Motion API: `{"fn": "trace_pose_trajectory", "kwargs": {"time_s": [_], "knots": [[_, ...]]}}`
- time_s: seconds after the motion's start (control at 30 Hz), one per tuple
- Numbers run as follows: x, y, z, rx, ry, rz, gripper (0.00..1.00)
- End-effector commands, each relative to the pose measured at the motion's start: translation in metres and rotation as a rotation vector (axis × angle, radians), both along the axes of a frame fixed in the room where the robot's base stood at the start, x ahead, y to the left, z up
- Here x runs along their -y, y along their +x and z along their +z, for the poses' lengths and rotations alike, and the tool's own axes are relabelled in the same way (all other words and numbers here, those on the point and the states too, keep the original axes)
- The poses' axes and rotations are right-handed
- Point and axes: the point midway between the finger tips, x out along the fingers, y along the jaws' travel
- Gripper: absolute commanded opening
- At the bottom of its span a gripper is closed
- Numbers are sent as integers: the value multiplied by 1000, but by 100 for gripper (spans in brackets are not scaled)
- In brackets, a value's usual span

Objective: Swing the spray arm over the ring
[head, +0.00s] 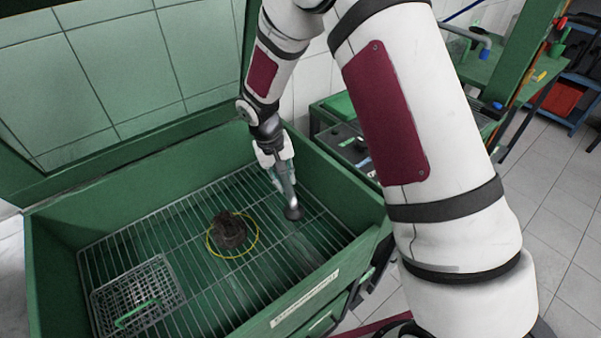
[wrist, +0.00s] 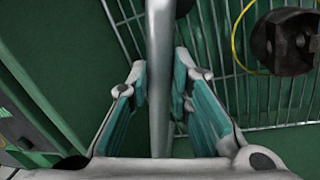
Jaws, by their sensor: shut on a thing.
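The spray arm is a grey tube (head: 285,180) with a dark round nozzle (head: 293,212) at its lower end, over the right part of the grate. My gripper (head: 278,158) is shut on the tube, which runs between the teal fingers (wrist: 160,85) in the wrist view (wrist: 159,50). The yellow ring (head: 257,243) lies on the grate to the left of the nozzle, around a dark, dirty engine part (head: 229,231). In the wrist view the ring (wrist: 234,45) and the dark part (wrist: 283,40) are at the upper right, partly cut off. The nozzle is apart from the ring.
The wire grate (head: 180,215) lies inside a green tub with raised walls (head: 310,288). A wire basket (head: 137,297) with a green handle sits at its left front. A green bench (head: 345,150) with items stands behind the right wall. The grate between nozzle and ring is clear.

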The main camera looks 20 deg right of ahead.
Motion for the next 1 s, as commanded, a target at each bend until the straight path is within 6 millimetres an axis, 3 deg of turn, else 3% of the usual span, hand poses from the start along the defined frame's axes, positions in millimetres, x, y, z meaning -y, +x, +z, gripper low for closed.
{"fn": "trace_pose_trajectory", "kwargs": {"time_s": [0.2,0.5,0.73,1.0], "knots": [[-50,6,-3,0,0,-198,0],[-103,22,-3,1,1,-442,0],[-127,34,-2,1,0,-564,0],[-138,40,0,1,0,-627,0]]}}
